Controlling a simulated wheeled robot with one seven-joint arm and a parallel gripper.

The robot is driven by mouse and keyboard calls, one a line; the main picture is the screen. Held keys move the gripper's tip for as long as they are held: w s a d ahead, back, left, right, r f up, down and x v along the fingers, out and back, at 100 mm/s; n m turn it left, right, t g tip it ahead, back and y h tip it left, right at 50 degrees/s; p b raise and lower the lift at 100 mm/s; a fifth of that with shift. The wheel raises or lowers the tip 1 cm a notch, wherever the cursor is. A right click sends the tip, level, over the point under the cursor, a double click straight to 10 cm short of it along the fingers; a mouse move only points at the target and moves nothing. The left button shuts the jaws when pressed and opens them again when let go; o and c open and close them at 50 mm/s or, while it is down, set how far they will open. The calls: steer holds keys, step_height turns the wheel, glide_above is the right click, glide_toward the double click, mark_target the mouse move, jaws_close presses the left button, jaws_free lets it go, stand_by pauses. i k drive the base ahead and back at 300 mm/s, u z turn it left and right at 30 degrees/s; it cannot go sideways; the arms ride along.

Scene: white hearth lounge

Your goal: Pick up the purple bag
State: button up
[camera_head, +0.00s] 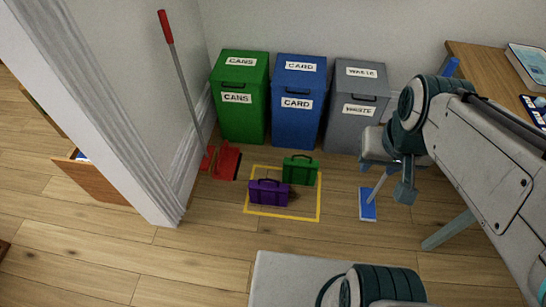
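The purple bag (268,194) stands upright on the wood floor, inside a yellow taped outline (283,216), with its dark handle on top. A green bag (300,170) stands just behind it to the right, inside the same outline. My arm comes in from the right, and my gripper (404,191) appears to hang at its far end, to the right of both bags and well apart from the purple bag. The view is too small and partly blocked by my arm to show whether the fingers are open or shut.
Green (240,120), blue (296,125) and grey (355,105) bins line the back wall. A red dustpan (227,161) and red-handled broom (182,75) stand left. A blue mop (367,206) is near my arm. A wooden desk (475,58) is right. Floor before the bags is clear.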

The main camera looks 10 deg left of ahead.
mark_target(275, 193)
steer(key=u, duration=0.5)
steer(key=k, duration=1.2)
steer(key=u, duration=1.1)
steer(key=i, duration=1.95)
steer(key=z, duration=1.4)
steer(key=i, duration=0.8)
steer(key=z, duration=0.8)
